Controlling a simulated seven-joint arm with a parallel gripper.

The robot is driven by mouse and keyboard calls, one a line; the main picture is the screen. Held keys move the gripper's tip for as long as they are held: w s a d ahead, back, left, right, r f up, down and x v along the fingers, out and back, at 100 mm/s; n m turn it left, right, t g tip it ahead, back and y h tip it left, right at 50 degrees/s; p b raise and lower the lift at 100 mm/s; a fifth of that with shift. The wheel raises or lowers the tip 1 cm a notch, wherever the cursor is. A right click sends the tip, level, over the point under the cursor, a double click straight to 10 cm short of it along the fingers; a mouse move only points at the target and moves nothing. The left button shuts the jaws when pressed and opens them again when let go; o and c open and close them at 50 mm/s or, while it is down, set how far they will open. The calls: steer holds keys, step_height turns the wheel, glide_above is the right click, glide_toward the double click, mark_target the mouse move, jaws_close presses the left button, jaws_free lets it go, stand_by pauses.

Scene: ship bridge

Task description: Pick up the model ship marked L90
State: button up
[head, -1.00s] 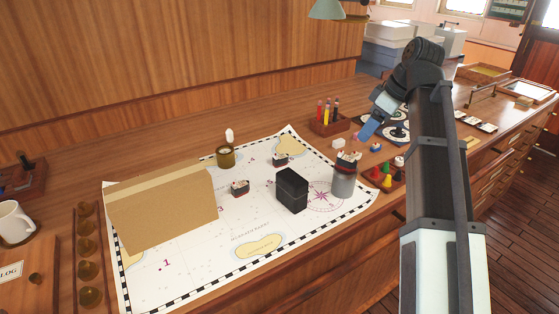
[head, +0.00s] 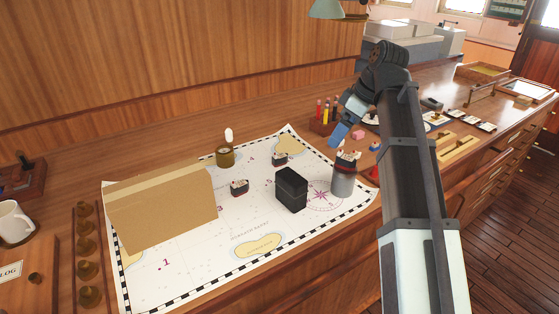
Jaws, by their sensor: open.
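Three small model ships with dark hulls and pale tops show in the head view. One (head: 240,187) sits on the chart (head: 190,270) right of the cardboard panel. Another (head: 280,159) sits farther back on the chart. A third (head: 347,160) is on top of a grey cylinder (head: 343,182). I cannot read a marking on any of them, so I cannot tell which is L90.
A tan cardboard panel (head: 163,210) stands on the chart's left part. A brass pot (head: 225,156) and a rack of coloured tubes (head: 322,120) stand at the back. The chart's front left is clear.

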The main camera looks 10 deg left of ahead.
steer(key=a+f+n+g, duration=0.1)
steer(key=a+f, duration=0.3)
steer(key=a, duration=0.6)
steer(key=m+t+h, duration=0.1)
steer(key=m+t, duration=0.2)
steer(key=m, duration=0.4)
glide_toward(280, 155)
steer(key=x, duration=0.3)
steer(key=shift+w+f, duration=0.1)
steer(key=shift+f, duration=0.2)
steer(key=shift+x, duration=2.6)
steer(key=shift+a, duration=0.1)
steer(key=c, duration=1.1)
